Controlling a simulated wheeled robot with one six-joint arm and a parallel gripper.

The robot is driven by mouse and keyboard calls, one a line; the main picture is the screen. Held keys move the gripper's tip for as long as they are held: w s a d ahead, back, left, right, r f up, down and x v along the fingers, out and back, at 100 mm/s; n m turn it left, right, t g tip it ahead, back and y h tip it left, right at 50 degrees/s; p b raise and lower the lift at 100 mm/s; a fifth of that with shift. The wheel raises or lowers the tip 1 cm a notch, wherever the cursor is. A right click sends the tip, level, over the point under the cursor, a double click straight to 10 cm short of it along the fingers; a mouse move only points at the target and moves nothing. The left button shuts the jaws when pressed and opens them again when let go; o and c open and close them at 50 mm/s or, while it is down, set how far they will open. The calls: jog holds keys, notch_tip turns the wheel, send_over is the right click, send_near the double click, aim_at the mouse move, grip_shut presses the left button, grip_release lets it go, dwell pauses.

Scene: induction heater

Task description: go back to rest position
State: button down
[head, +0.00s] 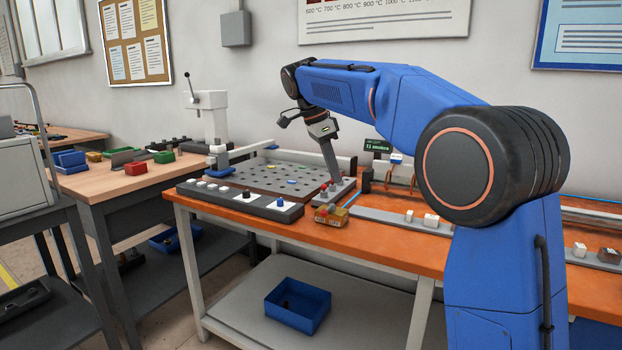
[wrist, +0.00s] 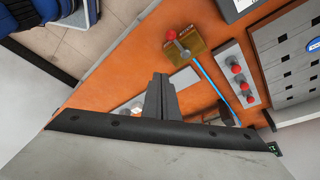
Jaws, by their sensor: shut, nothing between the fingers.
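My gripper (head: 335,178) hangs from the blue arm over the orange workbench (head: 390,248), pointing down. Its fingertips appear close to a small grey block with red knobs (head: 322,197); whether they touch it cannot be told. In the wrist view my gripper (wrist: 160,80) shows its two fingers together with nothing between them. The grey block with red knobs (wrist: 238,80) lies to the right of the fingers there. A yellow-brown box with a red button (wrist: 186,50) sits above and right of the fingertips, apart from them. No rest position is marked in view.
A perforated grey plate (head: 275,178) lies left of my gripper, with a control strip (head: 225,197) in front. A coil device with a green display (head: 378,146) stands to the right. A grey rail with white blocks (head: 385,217) lies nearby. Space above the bench's left part is open.

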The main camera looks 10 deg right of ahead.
jog(key=s+d+f+n+t+y, duration=0.1)
jog(key=s+d+f+n, duration=0.3)
jog(key=s, duration=0.6)
jog(key=s+d+f+n+t+y, duration=0.1)
jog(key=s+d+n, duration=0.4)
jog(key=s, duration=0.4)
jog(key=s+d+f+n+t+y, duration=0.1)
jog(key=s+d+f+n, duration=0.3)
jog(key=s+f, duration=1.5)
jog(key=s+n+t, duration=0.1)
jog(key=s+n, duration=0.1)
jog(key=n, duration=0.1)
jog(key=shift+s+n+t+y, duration=0.2)
jog(key=shift+n+t+y, duration=0.1)
jog(key=shift+n+y, duration=0.1)
